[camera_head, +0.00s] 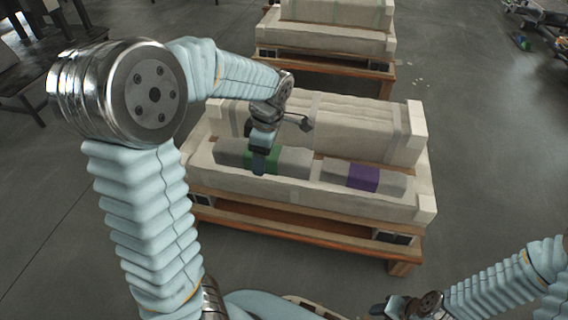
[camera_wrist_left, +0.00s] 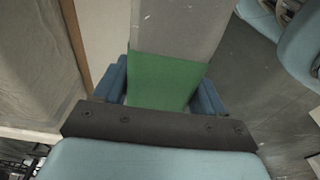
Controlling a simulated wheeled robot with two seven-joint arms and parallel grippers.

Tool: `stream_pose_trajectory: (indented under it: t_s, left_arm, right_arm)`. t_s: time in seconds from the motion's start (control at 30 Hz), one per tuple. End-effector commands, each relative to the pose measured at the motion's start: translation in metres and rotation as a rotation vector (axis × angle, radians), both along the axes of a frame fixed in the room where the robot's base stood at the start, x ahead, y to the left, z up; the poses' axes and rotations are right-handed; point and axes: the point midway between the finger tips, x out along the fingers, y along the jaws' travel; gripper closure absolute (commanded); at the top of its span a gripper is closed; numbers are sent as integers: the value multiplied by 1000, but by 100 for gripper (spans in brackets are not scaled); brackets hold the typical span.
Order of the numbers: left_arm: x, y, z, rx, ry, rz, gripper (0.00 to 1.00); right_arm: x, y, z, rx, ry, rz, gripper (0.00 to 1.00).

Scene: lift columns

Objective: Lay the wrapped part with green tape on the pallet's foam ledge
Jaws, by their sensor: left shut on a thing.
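The wrapped part with green tape (camera_head: 292,163) is a long grey block with a green band around its middle. In the head view it appears over the left half of the pallet's pale foam ledge (camera_head: 385,208); I cannot tell whether it touches the ledge. My left gripper (camera_head: 259,163) is shut on it at the green band. The left wrist view shows the green band (camera_wrist_left: 165,80) between the blue fingers (camera_wrist_left: 160,92). My right gripper (camera_head: 380,309) is low at the bottom right, far from the part; its jaw opening is unclear.
A similar part with purple tape (camera_head: 363,178) lies on the right of the ledge. A taller wrapped foam block (camera_head: 350,122) stands behind along the pallet. Another loaded pallet (camera_head: 330,40) stands farther back.

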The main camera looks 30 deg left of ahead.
Motion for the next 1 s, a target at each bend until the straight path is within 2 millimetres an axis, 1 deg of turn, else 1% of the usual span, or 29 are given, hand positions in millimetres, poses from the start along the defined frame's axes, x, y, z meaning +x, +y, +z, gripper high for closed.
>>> stream_pose_trajectory:
  t_s: [0.03,0.1,0.17,0.2,0.3,0.4,0.63,0.7,0.83,0.9,1.0]
  left_arm:
    - [13,6,-10,5,2,5,85]
    - [31,12,-18,4,0,4,85]
    - [45,18,-27,4,2,3,85]
    - [51,19,-37,2,3,2,85]
    - [65,24,-54,1,1,0,85]
    - [74,27,-64,0,0,-1,85]
    - [84,30,-77,0,-1,-3,85]
    - [87,32,-87,-1,2,-2,85]
    - [87,31,-106,-1,0,-3,85]
    - [87,31,-110,-1,-1,-2,85]
    - [87,31,-109,-2,-2,-3,85]
  right_arm:
    - [0,0,-7,1,1,0,57]
    - [0,1,-10,2,1,1,57]
    - [0,1,-14,3,2,2,57]
    - [0,1,-17,3,1,2,57]
    - [0,1,-21,2,0,0,57]
    - [1,1,-24,2,-1,0,57]
    - [1,1,-27,1,-3,-1,57]
    - [1,1,-30,1,-3,-1,57]
    - [1,1,-35,1,-5,-3,57]
    - [1,1,-35,1,-5,-3,57]
    - [1,1,-34,1,-5,-3,57]
